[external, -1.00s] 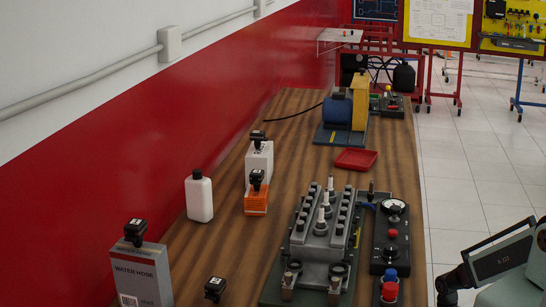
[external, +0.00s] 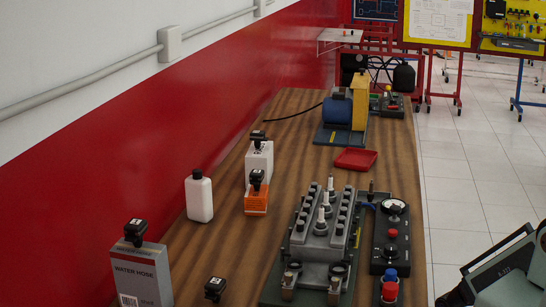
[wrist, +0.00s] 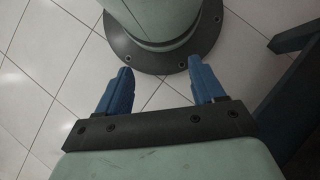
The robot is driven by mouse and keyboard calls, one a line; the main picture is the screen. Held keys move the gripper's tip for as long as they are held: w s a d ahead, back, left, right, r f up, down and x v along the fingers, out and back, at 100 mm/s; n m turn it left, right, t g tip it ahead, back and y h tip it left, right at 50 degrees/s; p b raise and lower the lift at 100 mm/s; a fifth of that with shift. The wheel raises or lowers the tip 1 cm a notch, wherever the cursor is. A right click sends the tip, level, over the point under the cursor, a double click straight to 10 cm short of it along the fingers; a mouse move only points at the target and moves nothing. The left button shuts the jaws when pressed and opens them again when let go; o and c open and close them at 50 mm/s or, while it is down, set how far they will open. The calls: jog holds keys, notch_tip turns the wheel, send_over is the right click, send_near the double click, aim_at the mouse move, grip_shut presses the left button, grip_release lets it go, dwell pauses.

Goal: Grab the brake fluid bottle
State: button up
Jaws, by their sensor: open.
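A white bottle (external: 199,197) with a dark cap stands upright on the wooden table near the red wall, left of the engine block; I cannot read a label, so I cannot tell if it is the brake fluid. My gripper (wrist: 161,88) shows in the wrist view with its two blue fingers apart and nothing between them. It points down at the tiled floor and my round base. In the external view only part of my arm shows at the bottom right, far from the bottle.
A grey engine block (external: 320,232) and a black gauge panel (external: 391,240) stand between my arm and the bottle.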

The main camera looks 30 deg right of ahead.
jog(key=shift+o, duration=0.2)
jog(key=shift+o, duration=0.8)
